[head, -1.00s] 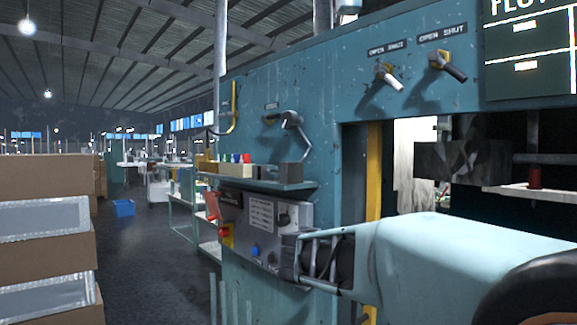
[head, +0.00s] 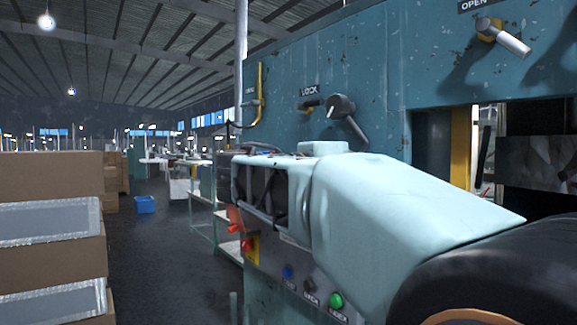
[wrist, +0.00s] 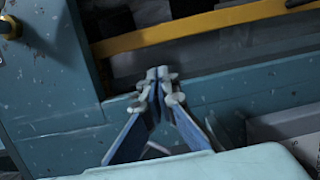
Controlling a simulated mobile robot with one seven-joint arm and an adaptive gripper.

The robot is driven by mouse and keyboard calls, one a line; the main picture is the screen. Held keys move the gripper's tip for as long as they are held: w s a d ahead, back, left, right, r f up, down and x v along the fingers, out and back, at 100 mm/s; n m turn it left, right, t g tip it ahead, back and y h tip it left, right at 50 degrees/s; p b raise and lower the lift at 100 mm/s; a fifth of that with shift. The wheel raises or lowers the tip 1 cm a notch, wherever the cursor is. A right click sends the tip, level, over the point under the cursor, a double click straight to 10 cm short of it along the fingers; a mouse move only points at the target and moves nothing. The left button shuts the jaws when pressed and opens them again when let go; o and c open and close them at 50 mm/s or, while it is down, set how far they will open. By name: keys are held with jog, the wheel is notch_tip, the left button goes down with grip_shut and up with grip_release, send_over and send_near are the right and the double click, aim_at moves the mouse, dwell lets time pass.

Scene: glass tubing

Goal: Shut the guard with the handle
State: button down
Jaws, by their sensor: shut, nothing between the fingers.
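My gripper shows in the wrist view (wrist: 157,75), its fingertips together with nothing between them. It is in front of the blue machine body, below a yellow bar (wrist: 170,38) on the edge of an opening, and looks apart from the bar. In the head view my arm hides the fingertips. The machine opening (head: 545,165) is at the right, with a yellow upright (head: 460,150) along its left side. A lever (head: 503,37) under a label reading "OPEN" is above it. I cannot tell which part is the guard or its handle.
A lever labelled "LOCK" (head: 345,118) and a bent yellow bar (head: 259,95) are on the blue machine face. Below my arm is a control panel with a green button (head: 336,299).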

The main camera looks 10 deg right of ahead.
aim_at(446, 167)
jog(key=d, duration=0.2)
jog(key=d+p, duration=0.1)
jog(key=d, duration=0.2)
jog(key=d+p, duration=0.1)
jog(key=d, duration=0.2)
jog(key=shift+w+d+r, duration=0.2)
jog(key=shift+w+d, duration=0.05)
jog(key=shift+w, duration=0.1)
jog(key=shift+w+d+f, duration=0.1)
jog(key=shift+w+d, duration=0.05)
jog(key=shift+d, duration=0.55)
jog(key=shift+d, duration=0.1)
